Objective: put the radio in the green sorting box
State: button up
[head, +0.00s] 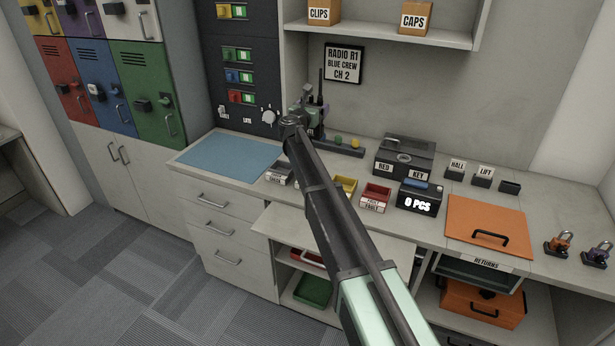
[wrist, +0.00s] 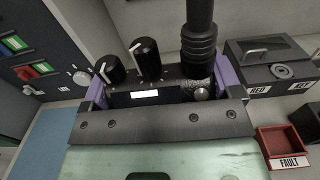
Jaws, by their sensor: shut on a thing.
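My gripper (head: 303,122) is at the back of the counter, below the wall sign, partly hidden by my arm. In the wrist view its purple fingers (wrist: 162,88) are shut on the radio (wrist: 148,72), one on each side. The radio is dark, with two knobs, a small white display and a thick antenna. In the head view only part of the radio (head: 321,88), mainly its antenna, shows. I cannot tell whether it still touches the stand behind it. A green box (head: 313,291), open at the top, sits low inside the open cabinet under the counter.
A red FAULT tray (head: 375,198), yellow tray (head: 346,186) and black key box (head: 404,158) stand to the right. A pale panel (head: 290,226) juts out above the green box. The blue mat (head: 228,157) is clear.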

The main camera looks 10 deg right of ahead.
notch_tip(320, 180, down, 20)
jog(key=b, duration=1.9)
jog(key=o, duration=1)
jog(key=shift+r, duration=0.1)
jog(key=v, duration=1.2)
